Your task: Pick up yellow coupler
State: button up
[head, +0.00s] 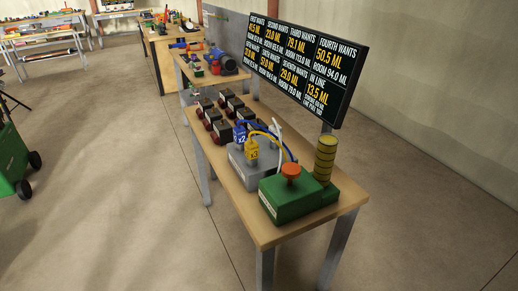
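A small yellow block marked "x3" (252,149), which looks like the yellow coupler, sits upright on a grey box (263,171) on the near bench. A yellow cable runs from its top. A similar blue block marked "x2" (240,136) with a blue cable stands just behind it. My gripper is not in view, so its distance from the yellow block and its state do not show.
A green box with an orange knob (291,170) and a ribbed yellow column (325,160) stand at the near end of the wooden bench (265,230). Several dark blocks with red parts lie behind. A display board (305,65) rises at right. Floor left is clear; a green cart (12,155) stands far left.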

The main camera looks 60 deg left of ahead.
aim_at(251, 150)
jog(key=z, duration=0.05)
jog(key=i, duration=0.95)
jog(key=u, duration=3.8)
jog(key=i, duration=0.1)
jog(key=z, duration=3)
jog(key=k, duration=0.15)
jog(key=u, duration=1.8)
jog(key=k, duration=0.2)
jog(key=u, duration=1.8)
